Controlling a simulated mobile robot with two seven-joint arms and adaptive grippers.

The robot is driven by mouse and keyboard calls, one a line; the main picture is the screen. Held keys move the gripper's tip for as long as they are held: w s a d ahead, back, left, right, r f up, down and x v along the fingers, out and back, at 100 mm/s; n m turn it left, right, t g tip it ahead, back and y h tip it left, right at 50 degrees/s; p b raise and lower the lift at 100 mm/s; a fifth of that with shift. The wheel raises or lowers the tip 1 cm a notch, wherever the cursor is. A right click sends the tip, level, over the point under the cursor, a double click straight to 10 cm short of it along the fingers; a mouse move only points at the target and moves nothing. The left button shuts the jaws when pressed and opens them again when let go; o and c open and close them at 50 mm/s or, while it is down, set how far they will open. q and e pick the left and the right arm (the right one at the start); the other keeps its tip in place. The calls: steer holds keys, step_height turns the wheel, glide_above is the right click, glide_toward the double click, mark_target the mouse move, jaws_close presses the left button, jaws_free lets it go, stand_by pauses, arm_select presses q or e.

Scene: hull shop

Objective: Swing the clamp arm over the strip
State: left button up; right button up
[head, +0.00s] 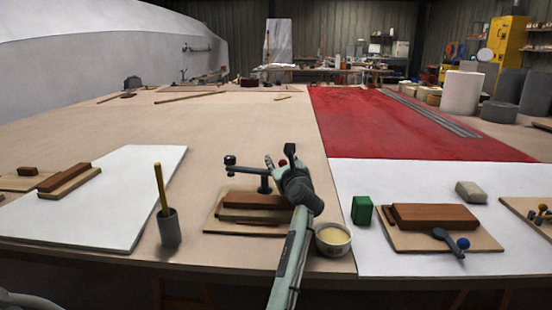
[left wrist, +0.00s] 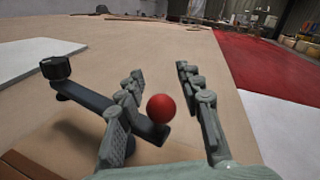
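The clamp (head: 265,184) stands on a wooden board at the centre, behind the dark brown strip (head: 255,201). Its black clamp arm (head: 248,170) points left, beyond the strip rather than across it, with a black knob (head: 230,160) at its free end. The other end carries a red ball (head: 283,162). My left gripper (head: 279,157) is at that ball end. In the left wrist view the left gripper (left wrist: 160,75) has its fingers apart, with the red ball (left wrist: 159,108) between them and a gap visible at the right finger. My right gripper is not in view.
A white cup of pale filling (head: 333,239) stands right beside my left forearm. A grey pot with a stick (head: 168,228) stands to the left.

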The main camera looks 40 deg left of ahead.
arm_select(q)
steer(key=shift+w+a, duration=0.1)
steer(key=shift+a, duration=0.05)
jaws_close()
stand_by(0.4)
